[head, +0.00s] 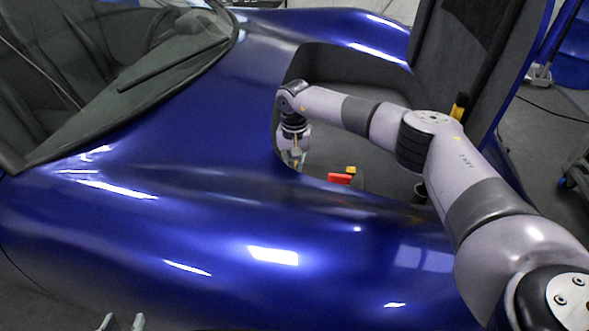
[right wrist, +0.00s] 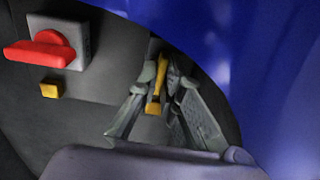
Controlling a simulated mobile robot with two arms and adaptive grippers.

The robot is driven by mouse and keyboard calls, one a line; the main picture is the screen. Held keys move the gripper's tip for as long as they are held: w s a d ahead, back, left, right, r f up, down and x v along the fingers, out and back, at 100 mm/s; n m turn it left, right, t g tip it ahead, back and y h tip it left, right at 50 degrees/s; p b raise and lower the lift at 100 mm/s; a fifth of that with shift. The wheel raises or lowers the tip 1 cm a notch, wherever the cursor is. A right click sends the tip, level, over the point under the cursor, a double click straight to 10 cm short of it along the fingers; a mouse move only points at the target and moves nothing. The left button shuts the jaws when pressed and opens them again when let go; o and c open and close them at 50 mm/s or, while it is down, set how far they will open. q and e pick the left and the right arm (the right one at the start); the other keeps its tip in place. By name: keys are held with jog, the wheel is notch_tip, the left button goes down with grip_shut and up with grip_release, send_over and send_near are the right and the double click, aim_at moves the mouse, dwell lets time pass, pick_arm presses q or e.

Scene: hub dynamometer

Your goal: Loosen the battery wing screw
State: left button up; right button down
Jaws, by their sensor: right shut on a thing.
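My right arm reaches from the right of the head view into the open front compartment of the blue car, and its gripper (head: 297,156) is down at the compartment's left edge. In the right wrist view the right gripper (right wrist: 166,80) is shut on a narrow yellow piece, which looks like the battery wing screw (right wrist: 156,90). Its lower part and what it sits on are hidden. My left gripper (head: 122,322) shows only its two fingertips at the bottom of the head view, apart and empty, in front of the car.
A red rotary switch (right wrist: 42,53) on a grey box and a small yellow block (right wrist: 50,89) are left of the gripper in the wrist view. The blue body edge (right wrist: 240,50) curves close on the right. The raised lid (head: 470,60) stands behind my right arm.

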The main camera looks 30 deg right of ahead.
dwell(0.4)
jog(key=c, duration=1.7)
grip_release()
notch_tip(320, 180, up, 12)
jog(key=shift+r, duration=0.1)
